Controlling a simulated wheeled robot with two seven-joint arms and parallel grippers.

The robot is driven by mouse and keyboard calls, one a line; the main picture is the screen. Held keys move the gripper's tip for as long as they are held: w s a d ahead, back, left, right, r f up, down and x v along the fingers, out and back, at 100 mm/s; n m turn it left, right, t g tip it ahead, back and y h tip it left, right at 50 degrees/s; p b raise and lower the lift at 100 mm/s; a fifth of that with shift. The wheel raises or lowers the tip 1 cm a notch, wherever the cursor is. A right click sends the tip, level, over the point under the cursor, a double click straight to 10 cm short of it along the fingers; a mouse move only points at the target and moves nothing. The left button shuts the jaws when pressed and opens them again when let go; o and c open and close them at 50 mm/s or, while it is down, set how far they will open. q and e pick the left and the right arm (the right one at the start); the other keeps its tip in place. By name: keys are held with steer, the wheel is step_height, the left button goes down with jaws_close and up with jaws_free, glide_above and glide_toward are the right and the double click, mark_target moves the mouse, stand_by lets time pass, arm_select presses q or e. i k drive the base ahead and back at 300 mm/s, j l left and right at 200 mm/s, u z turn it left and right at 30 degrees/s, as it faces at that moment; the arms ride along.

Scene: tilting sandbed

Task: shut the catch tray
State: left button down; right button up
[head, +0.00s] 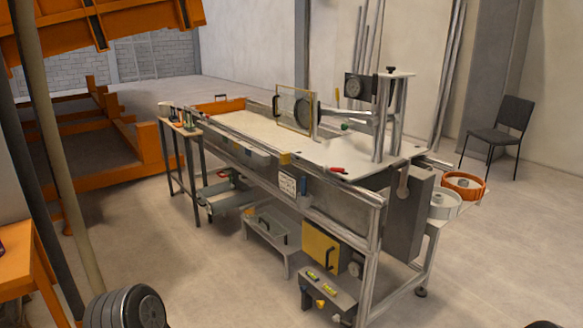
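A long metal sandbed bench (345,205) stands in the middle of the head view, with a pale bed surface on top. A grey-green open tray (225,196) is low down below the bench's left part. I cannot tell for certain which of these is the catch tray, or how far it stands out. Neither of my grippers shows. Dark rounded parts at the lower left and lower right edges are probably my own arms.
A small side table (181,128) with small items stands at the bench's left end. A grey step (268,240) and a grey box with knobs (327,290) stand on the floor in front. Orange frames (150,150) are at left. A chair (500,130) is at right.

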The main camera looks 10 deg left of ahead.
mark_target(217, 199)
steer(key=i+j+u, duration=0.5)
steer(key=i+u, duration=0.2)
steer(key=i, duration=0.2)
steer(key=i+u, duration=0.35)
steer(key=i, duration=0.75)
steer(key=i+j+z, duration=0.1)
steer(key=i, duration=0.65)
steer(key=i+j, duration=0.1)
steer(key=i, duration=0.65)
steer(key=i+j+z, duration=0.1)
steer(key=i+z, duration=0.25)
steer(key=i+j+z, duration=0.4)
steer(key=i, duration=0.15)
steer(key=i+j+z, duration=0.35)
steer(key=i+l, duration=0.05)
steer(key=i, duration=0.05)
